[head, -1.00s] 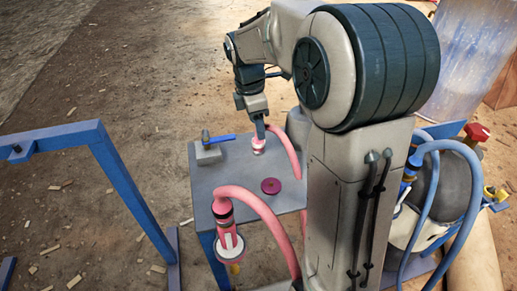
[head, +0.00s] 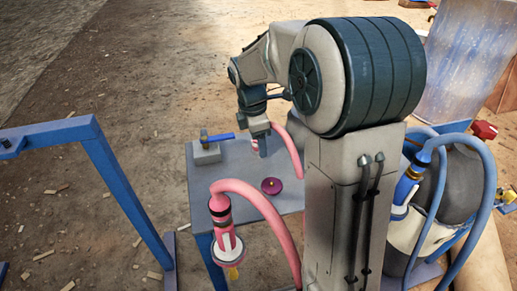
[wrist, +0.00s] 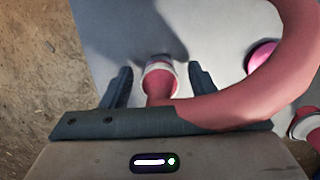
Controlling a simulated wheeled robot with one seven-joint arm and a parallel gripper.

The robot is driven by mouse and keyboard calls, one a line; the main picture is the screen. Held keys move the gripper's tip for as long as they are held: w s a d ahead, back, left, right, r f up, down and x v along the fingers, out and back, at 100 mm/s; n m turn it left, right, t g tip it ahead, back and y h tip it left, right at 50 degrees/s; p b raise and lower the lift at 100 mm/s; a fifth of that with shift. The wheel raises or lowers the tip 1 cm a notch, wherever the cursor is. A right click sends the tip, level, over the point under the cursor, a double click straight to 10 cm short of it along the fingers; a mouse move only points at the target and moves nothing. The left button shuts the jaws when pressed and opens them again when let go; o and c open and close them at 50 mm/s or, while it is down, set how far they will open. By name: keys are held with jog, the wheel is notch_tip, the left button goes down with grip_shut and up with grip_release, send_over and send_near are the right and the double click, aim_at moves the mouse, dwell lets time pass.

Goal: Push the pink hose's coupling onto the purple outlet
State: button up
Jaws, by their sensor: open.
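A pink hose (wrist: 240,108) curves in from the right and ends in a pink coupling with a pale ring (wrist: 160,70). My gripper (head: 262,150) is low over the grey table. In the wrist view its two dark fingers (wrist: 160,85) stand apart, one on each side of the coupling, with gaps. In the head view the gripper hides the coupling, and part of the hose (head: 294,145) shows beside it. A round purple piece (head: 271,186), probably the outlet, is at the table's near right; its edge also shows in the wrist view (wrist: 262,55).
A blue-handled tool (head: 220,138) lies on a grey block (head: 206,155) on the table (head: 236,180). A blue frame (head: 125,185) is at left. Blue hoses (head: 490,185) loop at right.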

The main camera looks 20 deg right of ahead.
jog(key=shift+f, duration=0.35)
jog(key=shift+r, duration=0.1)
jog(key=c, duration=1)
notch_tip(320, 180, up, 4)
jog(key=p, duration=0.3)
jog(key=shift+r, duration=0.25)
jog(key=s+d+r+p, duration=0.1)
jog(key=s+d+r, duration=0.1)
jog(key=d, duration=0.1)
jog(key=s+d+r+p, duration=0.1)
jog(key=s+d+r, duration=0.1)
jog(key=d, duration=0.1)
jog(key=s+d+r+p, duration=0.1)
jog(key=s+d+r, duration=0.1)
jog(key=d, duration=0.2)
jog(key=shift+r+p, duration=0.25)
jog(key=shift+p, duration=0.05)
